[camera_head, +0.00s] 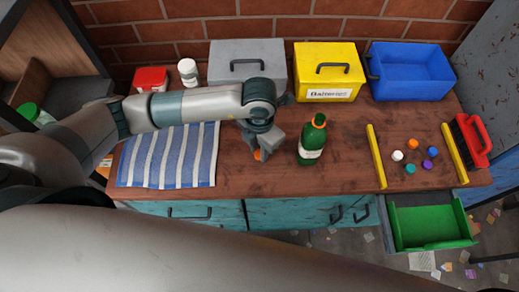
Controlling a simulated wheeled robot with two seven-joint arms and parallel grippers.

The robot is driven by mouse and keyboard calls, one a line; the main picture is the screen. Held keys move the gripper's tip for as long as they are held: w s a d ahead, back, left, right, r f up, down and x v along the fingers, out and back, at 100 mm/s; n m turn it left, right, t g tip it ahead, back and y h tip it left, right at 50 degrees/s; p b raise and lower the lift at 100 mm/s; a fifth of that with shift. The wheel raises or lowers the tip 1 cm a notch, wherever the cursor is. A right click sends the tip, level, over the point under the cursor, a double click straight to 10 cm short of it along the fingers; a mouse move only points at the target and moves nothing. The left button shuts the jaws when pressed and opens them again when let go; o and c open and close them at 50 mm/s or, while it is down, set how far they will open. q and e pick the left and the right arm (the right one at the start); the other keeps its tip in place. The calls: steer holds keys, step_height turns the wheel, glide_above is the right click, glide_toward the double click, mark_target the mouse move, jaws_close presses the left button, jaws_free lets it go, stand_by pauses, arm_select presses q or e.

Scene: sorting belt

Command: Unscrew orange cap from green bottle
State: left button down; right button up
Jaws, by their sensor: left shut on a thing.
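The green bottle (311,142) stands upright on the wooden table, with a pale label and an orange ring at its neck. My left gripper (260,151) is just left of the bottle, apart from it, pointing down near the tabletop. It is shut on a small orange cap (258,155), mostly hidden by the fingers. My right gripper is not in view.
A striped cloth (170,160) lies left of my gripper. A grey box (222,60), a yellow box (329,60) and a blue bin (412,64) line the back. Yellow bars (376,157) flank several coloured caps (411,169) at right. An open green drawer (430,222) juts out.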

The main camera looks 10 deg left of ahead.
arm_select(q)
steer(key=shift+f, duration=0.8)
steer(key=shift+f, duration=0.1)
steer(key=c, duration=1.5)
jaws_free()
steer(key=shift+c, duration=0.2)
step_height(320, 180, up, 12)
steer(key=b, duration=0.3)
